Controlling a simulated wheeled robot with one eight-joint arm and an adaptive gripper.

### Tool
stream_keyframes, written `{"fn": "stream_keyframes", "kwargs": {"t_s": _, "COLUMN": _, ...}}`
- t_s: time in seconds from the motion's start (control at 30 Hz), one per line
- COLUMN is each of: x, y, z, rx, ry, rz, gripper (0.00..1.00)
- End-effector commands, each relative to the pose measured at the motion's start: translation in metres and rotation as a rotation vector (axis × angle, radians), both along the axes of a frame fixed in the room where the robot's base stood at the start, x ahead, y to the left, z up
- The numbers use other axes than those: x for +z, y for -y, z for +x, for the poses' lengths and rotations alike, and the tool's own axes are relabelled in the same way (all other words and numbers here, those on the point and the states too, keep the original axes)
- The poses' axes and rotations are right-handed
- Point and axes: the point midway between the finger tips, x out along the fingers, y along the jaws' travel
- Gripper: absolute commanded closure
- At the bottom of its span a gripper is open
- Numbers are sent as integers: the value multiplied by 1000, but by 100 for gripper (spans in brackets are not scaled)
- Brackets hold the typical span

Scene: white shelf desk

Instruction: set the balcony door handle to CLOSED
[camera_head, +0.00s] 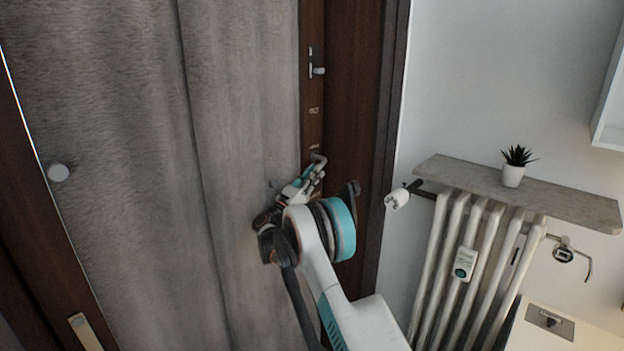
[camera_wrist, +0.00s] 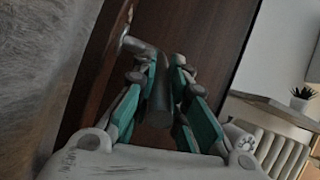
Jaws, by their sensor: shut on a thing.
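The balcony door handle (camera_head: 318,158) is a grey metal lever on the dark brown door frame. In the wrist view the handle (camera_wrist: 137,47) bends from its mount at upper left and its bar runs down between my fingers. My gripper (camera_head: 313,174) is shut on this bar; in the wrist view the gripper (camera_wrist: 163,82) has a green-padded finger on each side of it. In the head view my fingers hide most of the lever. Small labels (camera_head: 314,147) sit on the frame above the handle, too small to read.
A small metal latch (camera_head: 317,70) is higher on the frame. To the right are a white radiator (camera_head: 465,255), a stone shelf (camera_head: 540,190) above it, and a potted plant (camera_head: 514,172) on the shelf.

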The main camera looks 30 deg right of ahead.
Motion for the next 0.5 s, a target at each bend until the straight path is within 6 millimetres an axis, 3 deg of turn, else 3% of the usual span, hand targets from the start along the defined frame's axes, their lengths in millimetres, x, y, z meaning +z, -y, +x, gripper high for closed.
{"fn": "stream_keyframes", "kwargs": {"t_s": 0.1, "x": -11, "y": 3, "z": 1, "rx": 0, "ry": 22, "rz": -58, "gripper": 100}}
{"fn": "stream_keyframes", "kwargs": {"t_s": 0.5, "x": -13, "y": 4, "z": 2, "rx": 1, "ry": 60, "rz": -157, "gripper": 100}}
